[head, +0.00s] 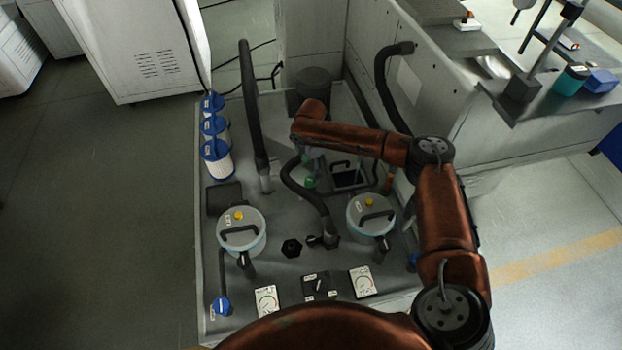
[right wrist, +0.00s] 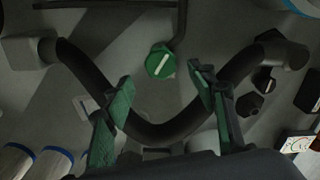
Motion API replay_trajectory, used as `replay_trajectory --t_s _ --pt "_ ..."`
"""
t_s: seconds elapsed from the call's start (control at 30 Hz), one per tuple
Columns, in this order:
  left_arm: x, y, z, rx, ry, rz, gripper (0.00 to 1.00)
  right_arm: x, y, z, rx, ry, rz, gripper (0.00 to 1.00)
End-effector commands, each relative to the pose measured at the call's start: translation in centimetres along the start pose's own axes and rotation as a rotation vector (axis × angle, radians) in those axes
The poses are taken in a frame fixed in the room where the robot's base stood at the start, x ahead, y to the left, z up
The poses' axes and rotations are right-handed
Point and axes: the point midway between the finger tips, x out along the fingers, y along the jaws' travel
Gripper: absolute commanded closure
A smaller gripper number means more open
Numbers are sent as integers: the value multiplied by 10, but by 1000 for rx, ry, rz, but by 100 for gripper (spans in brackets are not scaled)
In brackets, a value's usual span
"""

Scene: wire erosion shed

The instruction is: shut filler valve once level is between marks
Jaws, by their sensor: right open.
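A round green valve knob (right wrist: 160,62) with a white bar across its top shows in the right wrist view, beyond my fingertips. In the head view, the green knob (head: 310,183) sits on the grey deck beside a dark tank opening (head: 349,176). My right gripper (right wrist: 160,82) is open, with its green-padded fingers on either side of the picture and nothing between their tips. In the head view the right gripper (head: 312,160) hangs above the knob, partly hidden by my arm. No level or level marks can be made out. My left gripper is not in view.
A dark curved hose (right wrist: 160,132) loops beside the knob, below it in the wrist view. Two round lidded canisters (head: 241,232) (head: 371,214), dial gauges (head: 266,301) and white filters with blue caps (head: 217,160) stand on the deck. An upright pipe (head: 254,120) rises left of my gripper.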

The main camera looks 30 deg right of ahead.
Motion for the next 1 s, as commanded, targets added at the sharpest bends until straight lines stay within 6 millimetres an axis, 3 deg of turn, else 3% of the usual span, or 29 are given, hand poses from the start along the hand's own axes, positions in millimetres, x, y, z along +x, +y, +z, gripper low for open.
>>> replay_trajectory --t_s 0.1,0.33,0.7,1.0 --pt "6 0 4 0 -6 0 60 24 -1 1 2 -1 -4 48" --pt "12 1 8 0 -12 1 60 51 -2 2 3 0 -2 48" --pt "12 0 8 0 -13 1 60 56 -2 3 4 0 -1 48" --pt "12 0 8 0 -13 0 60 56 -2 3 4 0 -1 68"
